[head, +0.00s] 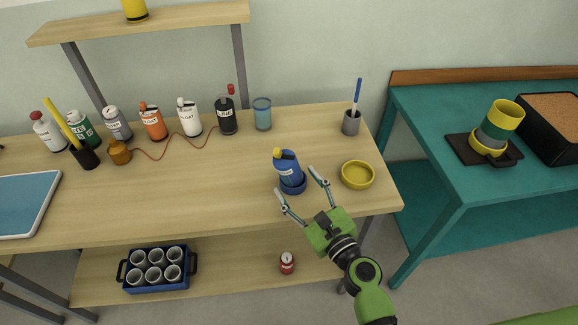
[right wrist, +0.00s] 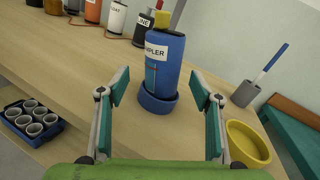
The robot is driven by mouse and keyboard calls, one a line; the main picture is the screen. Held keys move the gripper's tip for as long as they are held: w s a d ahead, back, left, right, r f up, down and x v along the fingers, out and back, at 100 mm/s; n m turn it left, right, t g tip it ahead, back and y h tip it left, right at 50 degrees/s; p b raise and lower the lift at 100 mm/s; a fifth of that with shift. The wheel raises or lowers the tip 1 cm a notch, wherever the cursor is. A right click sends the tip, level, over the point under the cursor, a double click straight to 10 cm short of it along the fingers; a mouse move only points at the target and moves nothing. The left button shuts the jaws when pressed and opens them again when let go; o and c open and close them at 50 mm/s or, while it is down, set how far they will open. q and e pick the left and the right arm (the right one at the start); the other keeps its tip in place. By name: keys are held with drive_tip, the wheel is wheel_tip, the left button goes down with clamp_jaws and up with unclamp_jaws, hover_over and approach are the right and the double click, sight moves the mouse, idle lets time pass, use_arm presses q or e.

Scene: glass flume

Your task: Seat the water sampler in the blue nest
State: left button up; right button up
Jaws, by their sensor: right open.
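The water sampler (head: 289,170) is a blue bottle with a white label and a yellow spout. It stands in the blue nest (head: 293,188), a low round ring on the wooden bench. It leans a little to the left in the head view; I cannot tell whether its base sits flat, as the rim hides it. The right wrist view shows the sampler (right wrist: 163,65) in the nest (right wrist: 157,103) ahead, between the finger lines. My right gripper (head: 297,181) is open, its fingers on either side of the sampler and apart from it. My left gripper is out of view.
A yellow dish (head: 358,175) lies just right of the right gripper. A grey pen cup (head: 351,124) and a blue glass (head: 262,114) stand behind. Several labelled bottles line the bench's back left. A teal table (head: 430,130) stands right. The bench's front middle is clear.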

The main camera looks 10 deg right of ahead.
sight(294, 175)
drive_tip(key=x, duration=0.1)
drive_tip(key=p+x, duration=0.1)
drive_tip(key=x, duration=0.2)
drive_tip(key=shift+w+r, duration=0.4)
drive_tip(key=shift+w+a+f, duration=0.1)
drive_tip(key=shift+w+a, duration=0.05)
drive_tip(key=shift+w, duration=0.15)
drive_tip(key=shift+c, duration=0.3)
drive_tip(key=c, duration=1.4)
drive_tip(key=shift+o, duration=0.2)
drive_tip(key=shift+r+p, duration=0.25)
drive_tip(key=shift+p, duration=0.2)
